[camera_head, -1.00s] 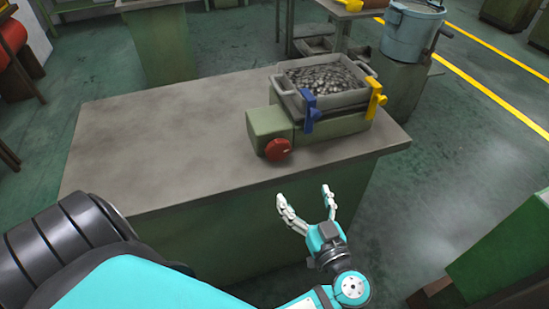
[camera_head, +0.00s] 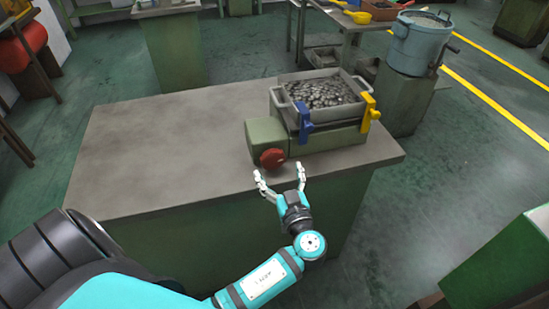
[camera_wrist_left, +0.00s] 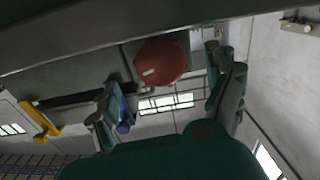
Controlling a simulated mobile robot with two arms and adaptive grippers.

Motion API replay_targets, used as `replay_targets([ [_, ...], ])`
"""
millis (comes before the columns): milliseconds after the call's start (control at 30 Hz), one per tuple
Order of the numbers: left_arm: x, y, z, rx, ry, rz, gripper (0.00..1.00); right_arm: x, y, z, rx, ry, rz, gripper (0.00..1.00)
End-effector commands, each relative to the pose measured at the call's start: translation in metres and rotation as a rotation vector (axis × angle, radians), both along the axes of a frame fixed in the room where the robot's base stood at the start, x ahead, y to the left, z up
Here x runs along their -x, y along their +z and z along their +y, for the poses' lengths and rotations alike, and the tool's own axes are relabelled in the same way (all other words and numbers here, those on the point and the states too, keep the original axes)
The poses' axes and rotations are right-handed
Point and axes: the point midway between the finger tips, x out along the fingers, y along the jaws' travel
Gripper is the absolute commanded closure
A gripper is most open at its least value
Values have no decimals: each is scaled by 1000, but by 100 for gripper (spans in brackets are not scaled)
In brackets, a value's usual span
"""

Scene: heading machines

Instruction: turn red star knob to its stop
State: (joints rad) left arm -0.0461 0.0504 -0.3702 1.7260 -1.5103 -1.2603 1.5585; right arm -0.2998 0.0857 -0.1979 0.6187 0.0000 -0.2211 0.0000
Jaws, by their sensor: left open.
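The red star knob (camera_head: 272,158) sits on the front of a green box (camera_head: 266,135) at the left end of a machine on the bench. My left gripper (camera_head: 279,172) is open and empty just in front of the knob, with its fingers pointing towards it. In the left wrist view the red knob (camera_wrist_left: 162,61) is ahead, between and beyond the open fingers (camera_wrist_left: 168,100), with a pale mark on its face. No contact with the knob can be made out. My right gripper is not in view.
The machine carries a grey tray (camera_head: 281,99) of small metal parts, a blue lever (camera_head: 305,119) and a yellow lever (camera_head: 369,110). The bench top (camera_head: 150,135) is clear to the left. A blue-grey pot (camera_head: 416,45) stands behind right.

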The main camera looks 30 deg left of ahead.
Motion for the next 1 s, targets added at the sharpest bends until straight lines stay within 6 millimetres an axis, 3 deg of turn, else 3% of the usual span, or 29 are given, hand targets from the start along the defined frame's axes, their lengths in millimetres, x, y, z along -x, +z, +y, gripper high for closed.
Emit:
replay_targets([
  [233, -23, 2, 27, -1, 0, 0, 13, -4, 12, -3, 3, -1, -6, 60],
  [633, -27, 0, 34, 0, 0, 0, 13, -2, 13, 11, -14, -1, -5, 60],
  [1000, -27, 0, 33, 1, 0, 1, 60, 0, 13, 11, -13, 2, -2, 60],
])
